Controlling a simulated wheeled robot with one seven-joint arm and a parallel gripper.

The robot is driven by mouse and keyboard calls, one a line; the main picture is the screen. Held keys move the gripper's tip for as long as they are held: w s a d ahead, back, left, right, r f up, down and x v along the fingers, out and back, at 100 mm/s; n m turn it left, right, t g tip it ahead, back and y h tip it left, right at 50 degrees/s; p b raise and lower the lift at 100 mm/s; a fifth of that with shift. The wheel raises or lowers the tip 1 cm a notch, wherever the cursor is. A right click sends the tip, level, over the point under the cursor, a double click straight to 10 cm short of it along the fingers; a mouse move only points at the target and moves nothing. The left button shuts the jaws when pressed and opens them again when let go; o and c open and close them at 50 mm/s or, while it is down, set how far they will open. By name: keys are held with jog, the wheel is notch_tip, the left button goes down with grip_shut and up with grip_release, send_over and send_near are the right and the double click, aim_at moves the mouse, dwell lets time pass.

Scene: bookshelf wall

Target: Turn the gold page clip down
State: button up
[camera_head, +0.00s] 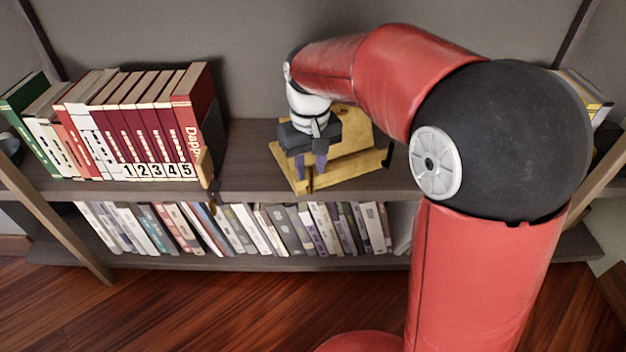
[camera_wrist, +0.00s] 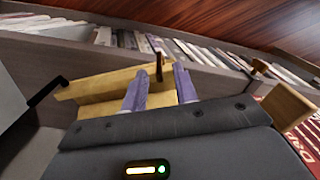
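A gold-coloured stand (camera_head: 350,166) with a ledge sits on the upper shelf; it also shows in the wrist view (camera_wrist: 100,88). A small upright clip, gold in the head view (camera_head: 310,183) and brownish in the wrist view (camera_wrist: 159,66), stands at the ledge's front edge. A black hooked clip (camera_head: 387,155) stands at the ledge's right end, on the left in the wrist view (camera_wrist: 46,92). My gripper (camera_head: 309,172) points down over the ledge. Its two purple fingers (camera_wrist: 160,73) are apart and empty, with the gold clip near the right fingertip; contact is unclear.
Red numbered volumes (camera_head: 150,125) and other books stand on the left of the upper shelf (camera_head: 245,165). A wooden-faced bookend (camera_head: 205,168) stands beside them. Several books (camera_head: 240,228) fill the lower shelf. Bare shelf lies between bookend and stand.

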aim_at(310, 180)
jog(key=shift+f, duration=1.95)
grip_shut()
